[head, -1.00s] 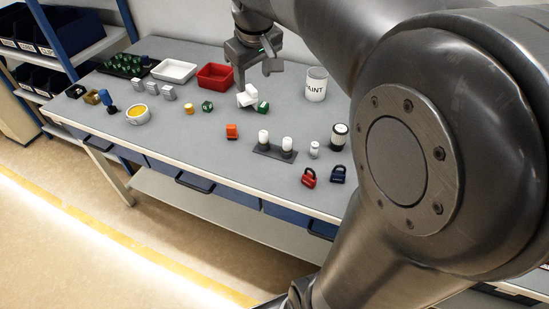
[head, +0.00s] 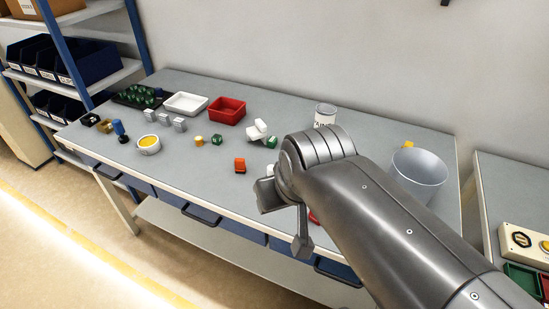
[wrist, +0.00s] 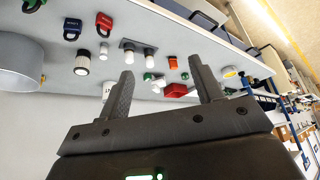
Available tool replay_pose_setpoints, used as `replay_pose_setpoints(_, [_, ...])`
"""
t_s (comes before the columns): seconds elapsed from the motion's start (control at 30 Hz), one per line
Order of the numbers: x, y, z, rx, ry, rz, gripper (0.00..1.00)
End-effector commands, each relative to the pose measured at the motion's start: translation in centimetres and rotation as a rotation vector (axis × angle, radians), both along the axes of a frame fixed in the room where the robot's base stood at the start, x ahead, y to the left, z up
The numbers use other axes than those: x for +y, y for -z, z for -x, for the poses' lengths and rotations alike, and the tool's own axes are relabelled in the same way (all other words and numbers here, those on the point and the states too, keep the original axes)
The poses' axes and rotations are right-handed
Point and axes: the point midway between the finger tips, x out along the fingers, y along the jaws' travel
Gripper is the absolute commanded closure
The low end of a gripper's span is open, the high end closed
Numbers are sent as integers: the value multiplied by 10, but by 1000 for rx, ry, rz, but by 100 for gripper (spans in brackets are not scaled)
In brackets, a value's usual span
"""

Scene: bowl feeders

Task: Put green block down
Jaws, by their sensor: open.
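One green block (head: 271,142) lies on the table against white blocks (head: 259,130). Another green block (head: 216,141) sits alone to its left, beside a small yellow cylinder. Both green blocks also show in the wrist view, one on the left (wrist: 148,76) and one on the right (wrist: 184,75). My gripper (head: 283,222) is over the front part of the table, apart from both green blocks. In the wrist view my gripper (wrist: 162,70) has its fingers wide apart with nothing held between them.
An orange block (head: 240,165) lies in front of the green blocks. A red bin (head: 227,110) and white tray (head: 185,104) stand behind. A paint can (head: 325,115) and large grey bucket (head: 418,174) stand to the right. My arm hides much of the table's right front.

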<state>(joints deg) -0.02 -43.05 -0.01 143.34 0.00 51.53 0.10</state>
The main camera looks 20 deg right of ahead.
Motion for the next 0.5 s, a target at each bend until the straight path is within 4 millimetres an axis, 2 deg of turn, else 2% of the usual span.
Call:
replay_pose_setpoints(0.27, [0,-1,-3,6,9,-9,40])
replay_pose_setpoints(0.37, [2,-1,-12,31,47,-49,40])
replay_pose_setpoints(0.5, [5,0,-38,97,163,-166,40])
